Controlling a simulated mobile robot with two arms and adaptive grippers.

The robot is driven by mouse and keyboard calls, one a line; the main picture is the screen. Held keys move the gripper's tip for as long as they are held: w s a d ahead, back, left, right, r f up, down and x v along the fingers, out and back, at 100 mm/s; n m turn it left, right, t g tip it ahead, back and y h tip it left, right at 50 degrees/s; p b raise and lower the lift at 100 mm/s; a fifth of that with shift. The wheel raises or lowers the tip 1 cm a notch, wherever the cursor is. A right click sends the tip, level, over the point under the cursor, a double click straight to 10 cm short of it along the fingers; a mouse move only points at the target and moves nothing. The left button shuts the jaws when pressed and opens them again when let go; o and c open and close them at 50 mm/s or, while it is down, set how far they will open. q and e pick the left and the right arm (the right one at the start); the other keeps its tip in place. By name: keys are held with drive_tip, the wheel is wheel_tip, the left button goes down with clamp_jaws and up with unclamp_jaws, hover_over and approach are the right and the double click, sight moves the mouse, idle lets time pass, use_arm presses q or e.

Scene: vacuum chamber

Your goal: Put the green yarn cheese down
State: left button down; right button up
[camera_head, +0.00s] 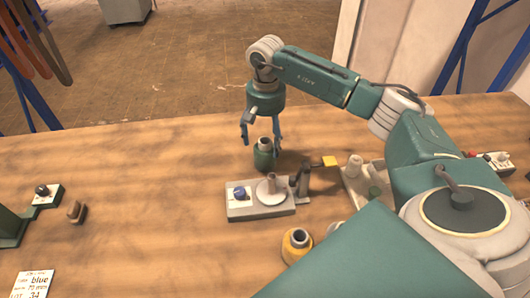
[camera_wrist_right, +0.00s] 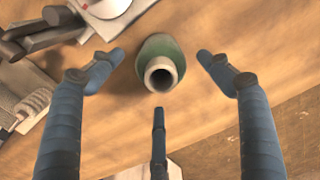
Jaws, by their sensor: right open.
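The green yarn cheese (camera_head: 264,157) stands upright on the wooden table, its pale tube end on top. In the right wrist view the green yarn cheese (camera_wrist_right: 159,48) shows from above with its hollow tube end facing me. My right gripper (camera_head: 262,140) is open above and around it; the fingers lie to either side with gaps. In the wrist view the right gripper's fingers (camera_wrist_right: 160,75) are spread and do not touch it. My left gripper is not in view.
A grey winding device (camera_head: 240,211) with a blue knob and a pale cone stands just in front of the cheese. A yellow yarn cone (camera_head: 296,244) is nearer me. A light tray (camera_head: 352,185) with small parts lies right.

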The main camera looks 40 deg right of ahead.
wheel_tip(320, 180, down, 3)
drive_tip(key=shift+w+a+f+p, duration=0.1)
drive_tip(key=shift+a+p, duration=0.05)
drive_tip(key=shift+p, duration=0.25)
drive_tip(key=shift+c, duration=0.5)
drive_tip(key=c, duration=1.3)
drive_tip(key=shift+c, duration=0.4)
drive_tip(key=shift+r, duration=0.2)
